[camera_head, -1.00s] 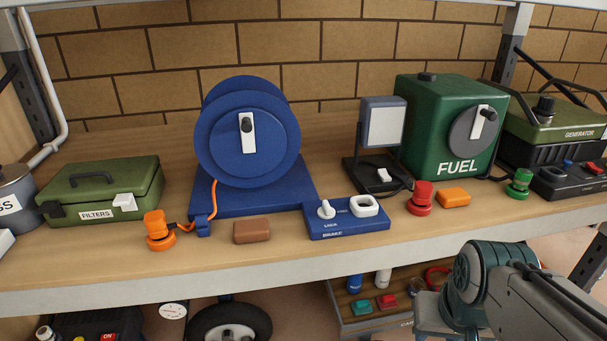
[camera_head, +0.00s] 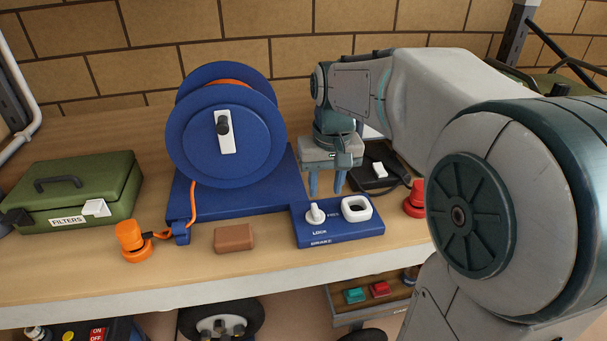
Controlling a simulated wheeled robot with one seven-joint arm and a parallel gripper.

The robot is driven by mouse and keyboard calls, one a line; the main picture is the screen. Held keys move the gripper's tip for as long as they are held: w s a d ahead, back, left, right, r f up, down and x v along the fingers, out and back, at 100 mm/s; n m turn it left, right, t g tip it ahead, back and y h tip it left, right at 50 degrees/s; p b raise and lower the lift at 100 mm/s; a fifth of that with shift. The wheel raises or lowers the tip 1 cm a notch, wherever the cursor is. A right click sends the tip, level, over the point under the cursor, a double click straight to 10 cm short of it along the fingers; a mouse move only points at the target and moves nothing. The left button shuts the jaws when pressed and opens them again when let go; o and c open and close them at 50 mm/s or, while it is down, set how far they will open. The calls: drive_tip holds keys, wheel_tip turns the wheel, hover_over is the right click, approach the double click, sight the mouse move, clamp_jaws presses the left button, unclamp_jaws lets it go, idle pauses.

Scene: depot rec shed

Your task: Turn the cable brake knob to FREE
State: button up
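The cable brake knob (camera_head: 316,213) is a small white knob on the left part of a blue brake panel (camera_head: 340,231) at the shelf's front. A white square ring (camera_head: 356,208) sits on the panel's right part. My gripper (camera_head: 327,184) points down behind the panel, above and a little right of the knob, apart from it. The blue cable reel (camera_head: 227,140) stands behind left.
An orange plug (camera_head: 131,240) and a brown block (camera_head: 234,237) lie left of the panel. A red cap (camera_head: 414,200) is at right, beside my arm. A green FILTERS box (camera_head: 80,190) stands far left. My arm hides the fuel can and most of the right side.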

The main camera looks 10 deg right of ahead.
wheel_tip(320, 180, up, 2)
drive_tip(key=p, duration=0.1)
hover_over(315, 209)
drive_tip(key=shift+g, duration=0.4)
wheel_tip(315, 209, down, 14)
drive_tip(key=shift+r+p, duration=0.2)
drive_tip(key=shift+p, duration=0.45)
clamp_jaws()
